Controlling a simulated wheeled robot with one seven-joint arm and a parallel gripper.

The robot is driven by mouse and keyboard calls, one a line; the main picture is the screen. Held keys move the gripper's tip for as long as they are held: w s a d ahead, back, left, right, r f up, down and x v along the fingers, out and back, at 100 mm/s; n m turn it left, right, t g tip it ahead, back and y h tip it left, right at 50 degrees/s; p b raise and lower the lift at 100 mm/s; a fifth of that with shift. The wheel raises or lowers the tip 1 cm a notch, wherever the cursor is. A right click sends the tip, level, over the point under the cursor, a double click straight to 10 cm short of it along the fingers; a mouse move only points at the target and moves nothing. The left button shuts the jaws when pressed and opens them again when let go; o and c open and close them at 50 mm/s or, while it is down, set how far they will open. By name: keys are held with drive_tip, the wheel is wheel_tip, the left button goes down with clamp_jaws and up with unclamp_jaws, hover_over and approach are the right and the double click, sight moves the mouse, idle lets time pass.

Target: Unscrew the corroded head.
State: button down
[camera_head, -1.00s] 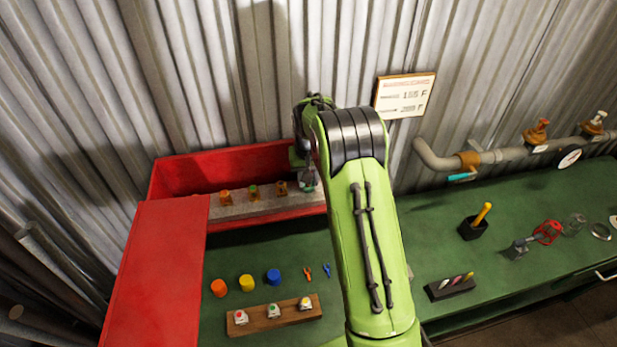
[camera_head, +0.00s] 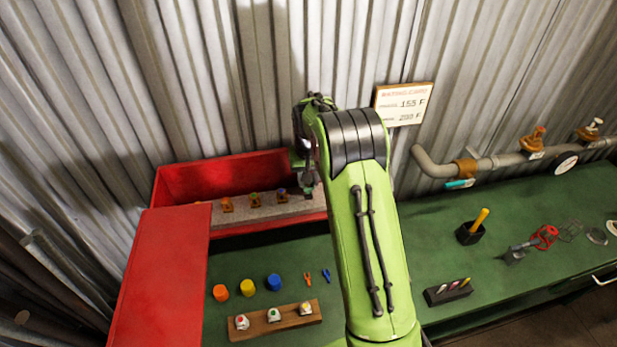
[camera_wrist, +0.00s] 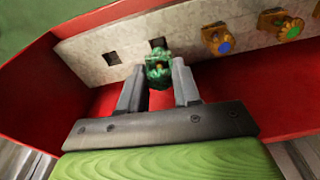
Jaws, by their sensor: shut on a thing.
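A green, corroded-looking head (camera_wrist: 158,70) sits between the fingertips of my gripper (camera_wrist: 160,80) in the wrist view. The fingers are shut on it from both sides. It lies just in front of a square hole in the pale block (camera_wrist: 84,45); I cannot tell whether it is clear of the block. In the head view my gripper (camera_head: 308,188) is at the right end of the block, and my arm hides part of it. A brassy head with a blue centre (camera_wrist: 219,40) and one with a green centre (camera_wrist: 289,27) stand on the block.
The block lies in an open red box (camera_head: 180,180) against the corrugated wall. On the green bench (camera_head: 225,262) are coloured caps, small clips and a wooden rack (camera_head: 275,319). Pipework (camera_head: 440,165), a black holder (camera_head: 468,234) and a red-handled tool (camera_head: 545,236) are at right.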

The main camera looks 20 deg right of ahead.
drive_tip(key=shift+r+p, duration=2)
drive_tip(key=shift+r, duration=0.65)
drive_tip(key=shift+f, duration=0.1)
